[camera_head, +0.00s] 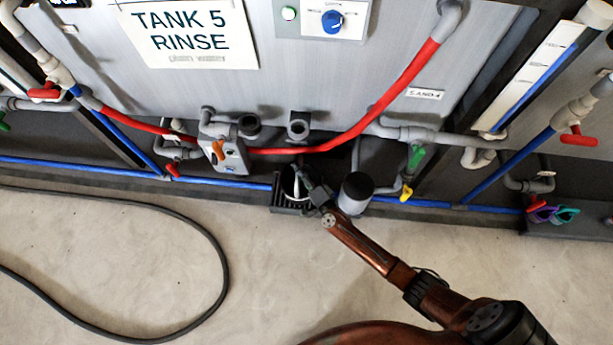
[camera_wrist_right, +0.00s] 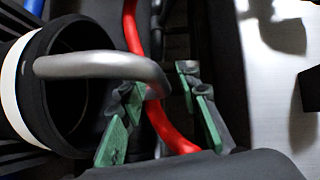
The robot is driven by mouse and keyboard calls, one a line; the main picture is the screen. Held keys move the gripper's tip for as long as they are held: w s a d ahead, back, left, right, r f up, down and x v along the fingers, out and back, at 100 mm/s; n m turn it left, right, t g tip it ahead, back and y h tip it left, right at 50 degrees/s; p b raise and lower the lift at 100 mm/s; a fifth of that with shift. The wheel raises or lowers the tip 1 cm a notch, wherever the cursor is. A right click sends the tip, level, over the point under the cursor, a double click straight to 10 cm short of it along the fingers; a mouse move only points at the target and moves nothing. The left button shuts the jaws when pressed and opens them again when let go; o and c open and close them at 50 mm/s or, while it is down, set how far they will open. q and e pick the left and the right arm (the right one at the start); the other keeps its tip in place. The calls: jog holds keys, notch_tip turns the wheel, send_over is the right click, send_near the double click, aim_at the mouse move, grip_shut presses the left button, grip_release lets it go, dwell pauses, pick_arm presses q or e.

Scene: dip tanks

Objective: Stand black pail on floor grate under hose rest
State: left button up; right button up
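The black pail (camera_head: 288,183) with a pale handle is at the black floor grate (camera_head: 279,207), below the tank front. It appears upright; its base is hidden, so contact with the grate is unclear. My right gripper (camera_head: 312,188) is just right of the pail. In the right wrist view the pail (camera_wrist_right: 24,95) shows its white band and open mouth, and its grey handle reaches toward the finger gap. The green-padded fingers (camera_wrist_right: 160,118) stand apart, with no grip on the handle visible. A grey fitting (camera_head: 298,126), possibly the hose rest, is above the pail. My left gripper is out of view.
A dark cylinder with a grey body (camera_head: 356,192) stands close right of my right gripper. A red hose (camera_head: 345,141) and blue pipes (camera_head: 235,183) run along the tank. A black hose (camera_head: 215,250) loops over the otherwise clear floor at left.

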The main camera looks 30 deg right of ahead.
pick_arm(q)
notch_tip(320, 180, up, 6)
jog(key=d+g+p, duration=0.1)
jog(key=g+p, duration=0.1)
jog(key=p, duration=0.1)
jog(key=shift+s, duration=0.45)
pick_arm(e)
jog(key=s+d+r, duration=0.1)
jog(key=s, duration=1.1)
jog(key=shift+r, duration=0.35)
jog(key=s+a+f+n+g+y, duration=0.1)
jog(key=s+a+n+g+y, duration=0.25)
jog(key=s, duration=0.55)
jog(key=s+a+f+n+g+y, duration=0.1)
jog(key=s+a+n+g, duration=0.1)
jog(key=s+a+n, duration=0.6)
jog(key=s+d+n+g+h, duration=0.1)
jog(key=s+d+n+g, duration=0.1)
jog(key=s, duration=1)
jog(key=s+d+r+n+g+h, duration=0.1)
jog(key=s+d+g, duration=0.3)
jog(key=s, duration=0.8)
jog(key=shift+d+r+n+h, duration=0.3)
jog(key=shift+d+n+h, duration=0.2)
jog(key=shift+d, duration=0.65)
